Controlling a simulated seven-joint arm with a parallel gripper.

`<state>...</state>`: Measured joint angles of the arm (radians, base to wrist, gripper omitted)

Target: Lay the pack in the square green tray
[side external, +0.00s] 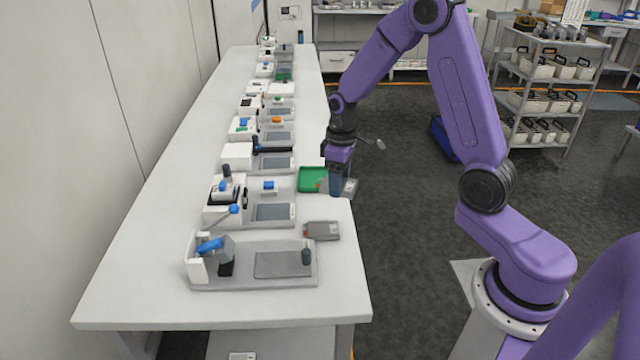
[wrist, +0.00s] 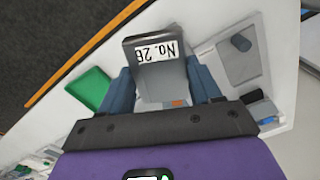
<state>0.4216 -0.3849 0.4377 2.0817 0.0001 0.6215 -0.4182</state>
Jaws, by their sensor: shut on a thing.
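The pack (wrist: 160,62) is a grey block with a dark end and a white label reading "No. 26". My gripper (wrist: 163,88) is shut on it, with a blue finger on each side. In the side external view, my gripper (side external: 336,188) is at the right edge of the bench, and the held pack (side external: 351,187) shows beside the fingers. The square green tray (side external: 311,178) lies on the bench just left of my gripper, partly covered by it. In the wrist view the green tray (wrist: 89,88) is left of the pack, apart from it.
A similar grey pack (side external: 322,231) lies on the bench nearer the camera. Grey stations with small devices (side external: 255,262) run along the bench's left side. The bench's near end is bare. A shelf cart (side external: 545,95) stands across the aisle.

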